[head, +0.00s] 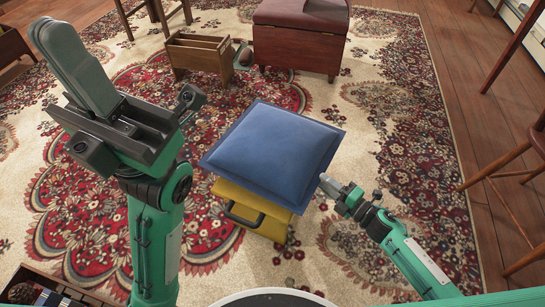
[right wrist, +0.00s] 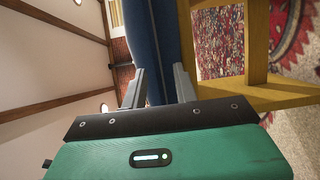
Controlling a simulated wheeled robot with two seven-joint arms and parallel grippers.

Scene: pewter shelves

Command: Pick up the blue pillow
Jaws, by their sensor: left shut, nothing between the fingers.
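The blue pillow (head: 272,150), square and puffy with a flat hem, lies over a yellow stool (head: 255,212) in the head view. My right gripper (head: 326,182) is at the pillow's right edge. In the right wrist view, its two fingers (right wrist: 159,85) are on either side of the pillow's edge (right wrist: 160,45), which fills the gap between them. Most of the pillow's underside is hidden. My left gripper (head: 65,50) is raised at the upper left, shut and empty, well apart from the pillow.
A wooden magazine rack (head: 200,57) and a chest with a reddish-brown top (head: 300,38) stand beyond the pillow. A wooden chair (head: 515,165) is at the right edge. A dark box (head: 45,285) is at the lower left. Patterned rug (head: 385,95) lies open around the stool.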

